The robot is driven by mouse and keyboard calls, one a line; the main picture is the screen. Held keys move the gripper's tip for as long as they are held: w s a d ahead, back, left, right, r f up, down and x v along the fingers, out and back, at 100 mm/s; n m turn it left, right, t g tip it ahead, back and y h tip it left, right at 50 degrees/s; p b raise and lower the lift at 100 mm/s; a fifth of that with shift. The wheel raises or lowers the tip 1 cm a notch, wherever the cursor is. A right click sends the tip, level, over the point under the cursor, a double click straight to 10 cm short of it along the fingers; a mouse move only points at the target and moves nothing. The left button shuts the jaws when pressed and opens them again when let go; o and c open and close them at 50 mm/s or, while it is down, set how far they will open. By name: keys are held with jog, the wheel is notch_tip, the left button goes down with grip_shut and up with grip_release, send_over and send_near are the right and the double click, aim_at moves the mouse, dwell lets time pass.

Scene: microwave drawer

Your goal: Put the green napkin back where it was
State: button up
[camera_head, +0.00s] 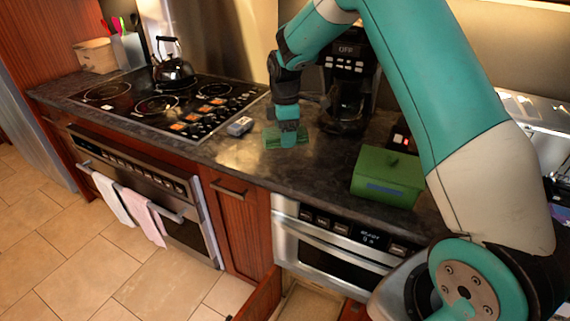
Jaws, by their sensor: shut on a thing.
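My gripper (287,138) points down at the dark countertop (232,153), between the stove and the coffee maker. It is shut on a small flat green thing, which I take for the green napkin (271,138). The napkin shows on both sides of the fingers; its middle is hidden behind them. It is at or just above the counter surface; I cannot tell whether it touches.
A green lidded box (386,176) stands to the right, a coffee maker (350,75) behind. A small grey object (240,126) lies left of my gripper. The stove (165,103) holds a kettle (173,67). Below the microwave (330,250), a drawer (303,303) is open.

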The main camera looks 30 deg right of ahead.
jog(key=w+d+r+n, duration=0.2)
jog(key=w+r+n, duration=0.2)
jog(key=r+n, duration=0.45)
jog(key=n+p, duration=0.2)
jog(key=p, duration=0.3)
send_near(285, 162)
jog(key=shift+m, duration=0.25)
notch_tip(285, 162, down, 6)
jog(key=shift+s+f, duration=0.1)
jog(key=shift+f, duration=0.45)
jog(key=shift+f, duration=0.2)
jog(key=o, duration=0.8)
jog(key=shift+r, duration=0.1)
